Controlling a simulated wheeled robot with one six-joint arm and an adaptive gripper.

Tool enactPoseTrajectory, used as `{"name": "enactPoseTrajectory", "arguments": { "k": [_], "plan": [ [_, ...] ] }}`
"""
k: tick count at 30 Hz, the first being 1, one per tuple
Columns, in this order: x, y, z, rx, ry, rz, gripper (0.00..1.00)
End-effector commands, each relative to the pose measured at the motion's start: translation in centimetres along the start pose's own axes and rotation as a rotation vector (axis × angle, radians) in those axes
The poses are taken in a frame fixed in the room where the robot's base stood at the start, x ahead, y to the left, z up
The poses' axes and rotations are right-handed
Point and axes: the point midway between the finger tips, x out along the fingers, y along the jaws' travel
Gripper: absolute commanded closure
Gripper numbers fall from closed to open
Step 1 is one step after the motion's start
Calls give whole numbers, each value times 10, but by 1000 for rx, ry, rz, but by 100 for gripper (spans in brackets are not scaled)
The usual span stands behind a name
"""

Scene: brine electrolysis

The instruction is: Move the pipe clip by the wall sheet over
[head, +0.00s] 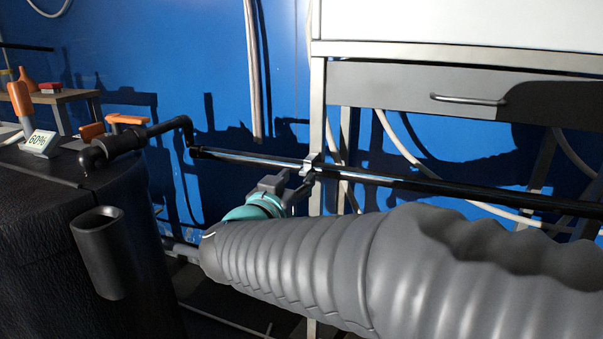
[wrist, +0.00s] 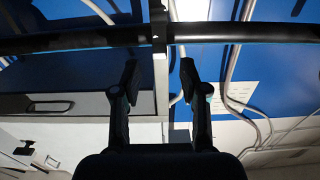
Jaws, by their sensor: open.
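A pipe clip (head: 312,162) sits on a black horizontal pipe (head: 400,180), in front of a pale frame post. In the wrist view the clip (wrist: 159,32) is a dark upright piece around the pipe. My gripper (head: 297,181) is just below and left of the clip in the head view. In the wrist view my gripper (wrist: 159,78) is open and empty, its fingertips apart and short of the pipe, the clip in line with the gap. A white sheet with small marks (wrist: 232,97) shows on the blue wall there, right of the fingers.
A drawer unit (head: 420,88) stands behind the pipe at right. Pale hoses (head: 410,150) hang behind it. At left are a black-covered bench (head: 45,185), a dark holder (head: 98,250) and a "60%" label (head: 39,143). The pipe left of the clip is bare.

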Motion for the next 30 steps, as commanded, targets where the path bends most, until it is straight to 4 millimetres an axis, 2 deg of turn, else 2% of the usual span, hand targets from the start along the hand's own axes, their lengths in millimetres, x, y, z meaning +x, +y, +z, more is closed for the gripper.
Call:
{"name": "enactPoseTrajectory", "arguments": {
  "k": [3, 9, 20, 25, 26, 30],
  "plan": [
    [20, 1, 0, 0, 0, 3, 56],
    [37, 0, 0, 0, 0, 0, 56],
    [41, 0, 0, 0, 0, -1, 56],
    [41, 0, 0, 0, 0, -1, 96],
    [41, 0, 0, 0, 0, -1, 100],
    [40, -3, 0, 0, 0, -3, 100]
  ]
}}
